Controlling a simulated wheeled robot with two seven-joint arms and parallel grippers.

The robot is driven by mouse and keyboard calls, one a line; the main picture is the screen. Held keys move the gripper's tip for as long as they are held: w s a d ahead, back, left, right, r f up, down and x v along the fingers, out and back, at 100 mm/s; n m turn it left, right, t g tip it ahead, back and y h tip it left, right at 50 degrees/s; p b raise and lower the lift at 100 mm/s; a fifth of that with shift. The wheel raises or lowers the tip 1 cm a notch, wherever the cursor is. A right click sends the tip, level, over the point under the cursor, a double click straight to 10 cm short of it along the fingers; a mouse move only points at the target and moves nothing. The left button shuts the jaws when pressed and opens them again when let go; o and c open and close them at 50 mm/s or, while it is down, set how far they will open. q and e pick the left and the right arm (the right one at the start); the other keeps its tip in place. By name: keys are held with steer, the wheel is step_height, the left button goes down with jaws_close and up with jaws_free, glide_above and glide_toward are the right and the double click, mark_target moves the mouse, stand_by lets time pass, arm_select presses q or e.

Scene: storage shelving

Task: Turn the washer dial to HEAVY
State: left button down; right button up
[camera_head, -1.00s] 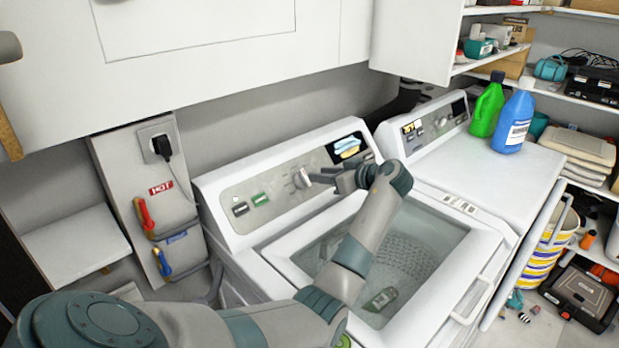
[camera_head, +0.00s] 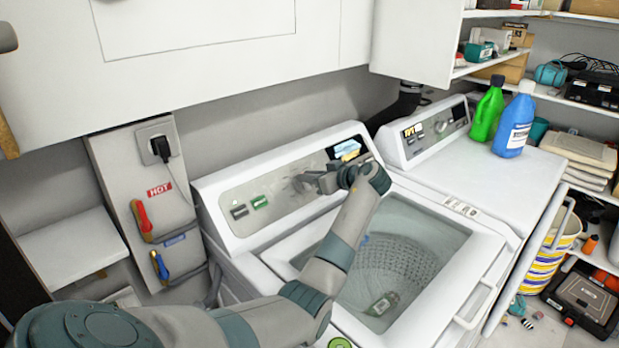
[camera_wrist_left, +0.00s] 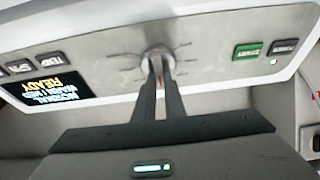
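The washer dial (camera_wrist_left: 157,58) is a round silver knob on the grey control panel, ringed by small printed marks too blurred to read. My left gripper (camera_wrist_left: 159,72) is at the dial, its two dark fingers close together on either side of the knob's raised grip. In the head view my left gripper (camera_head: 312,181) reaches the panel from the right and hides most of the dial. The washer display (camera_wrist_left: 48,90) appears upside down in the wrist view and reads NORMAL, WARM, MED, READY. My right gripper is not in view.
Green and dark buttons (camera_head: 259,202) sit left of the dial. A dryer-like machine (camera_head: 490,165) on the right carries green and blue bottles (camera_head: 515,125). White cabinets (camera_head: 220,60) hang above.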

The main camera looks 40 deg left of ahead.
arm_select(q)
steer(key=shift+m, duration=0.3)
steer(key=shift+r+m+p, duration=0.1)
steer(key=shift+m+p, duration=0.35)
steer(key=shift+m, duration=0.05)
steer(key=shift+m+t+p, duration=0.7)
steer(key=shift+m+p, duration=0.1)
steer(key=shift+m, duration=0.4)
steer(key=m+p, duration=0.2)
steer(key=shift+w+r+m+t+h, duration=0.1)
steer(key=shift+m+t+h, duration=0.2)
steer(key=shift+t, duration=0.1)
steer(key=shift+f+m+t+h+p, duration=0.15)
steer(key=shift+m+t+p, duration=0.05)
steer(key=shift+m+p, duration=0.4)
steer(key=shift+f+m+t+h+p, duration=0.1)
steer(key=shift+m+t+h+p, duration=0.1)
steer(key=shift+m+p, duration=0.35)
steer(key=shift+w+d, duration=0.1)
steer(key=c, duration=1.9)
jaws_free()
steer(key=shift+o, duration=0.4)
